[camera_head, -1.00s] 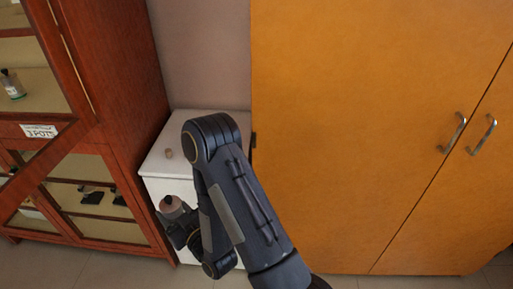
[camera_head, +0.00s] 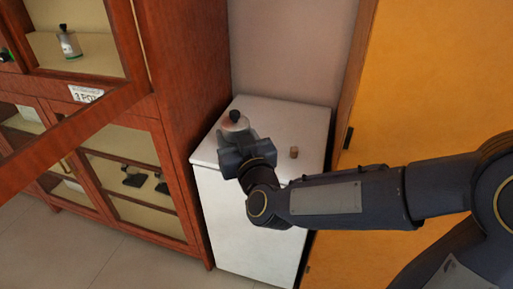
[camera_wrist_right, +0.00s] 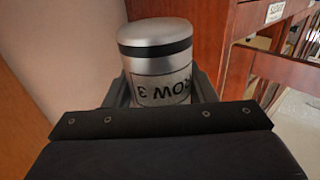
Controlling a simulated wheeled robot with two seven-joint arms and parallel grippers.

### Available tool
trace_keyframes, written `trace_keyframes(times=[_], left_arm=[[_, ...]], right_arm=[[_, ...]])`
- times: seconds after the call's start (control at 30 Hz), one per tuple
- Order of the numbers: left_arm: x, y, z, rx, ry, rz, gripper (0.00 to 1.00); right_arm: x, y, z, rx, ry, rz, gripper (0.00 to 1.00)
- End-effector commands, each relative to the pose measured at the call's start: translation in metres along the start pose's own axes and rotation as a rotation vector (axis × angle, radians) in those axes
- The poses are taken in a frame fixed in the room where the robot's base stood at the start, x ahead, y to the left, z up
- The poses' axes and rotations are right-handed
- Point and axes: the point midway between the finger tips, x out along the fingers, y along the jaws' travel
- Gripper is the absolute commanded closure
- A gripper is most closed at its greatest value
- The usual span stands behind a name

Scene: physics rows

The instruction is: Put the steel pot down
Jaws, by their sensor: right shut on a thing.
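The steel pot (camera_head: 235,121) is at the left part of the white cabinet's top in the head view. In the right wrist view the steel pot (camera_wrist_right: 158,62) is a cylinder with a dark band and a label that reads upside down. My right gripper (camera_head: 240,142) is shut on the pot, with one finger on each side of it. I cannot tell whether the pot's base touches the white top. My left gripper is not in view.
The white cabinet (camera_head: 252,220) carries a small brown object (camera_head: 294,152) right of the pot. A wooden glass-fronted cabinet (camera_head: 190,90) stands close on the left, with another pot (camera_head: 69,42) on its shelf. An orange wardrobe (camera_head: 430,90) stands on the right.

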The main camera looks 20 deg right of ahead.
Motion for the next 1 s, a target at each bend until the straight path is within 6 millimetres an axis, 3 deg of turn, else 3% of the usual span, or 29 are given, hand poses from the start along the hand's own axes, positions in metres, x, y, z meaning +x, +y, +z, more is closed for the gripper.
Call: trace_keyframes(times=[0.23, 0.4, 0.77, 1.0], left_arm=[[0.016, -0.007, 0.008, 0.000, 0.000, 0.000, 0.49], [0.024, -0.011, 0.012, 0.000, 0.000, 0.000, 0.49], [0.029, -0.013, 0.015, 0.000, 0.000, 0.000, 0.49], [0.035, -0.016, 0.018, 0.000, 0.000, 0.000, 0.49]], right_arm=[[0.049, 0.043, 0.031, -0.002, 0.000, 0.009, 0.81], [0.070, 0.060, 0.062, -0.002, -0.002, 0.006, 0.81], [0.087, 0.074, 0.087, -0.001, 0.002, 0.005, 0.81], [0.088, 0.075, 0.119, 0.001, 0.000, 0.002, 0.81]])
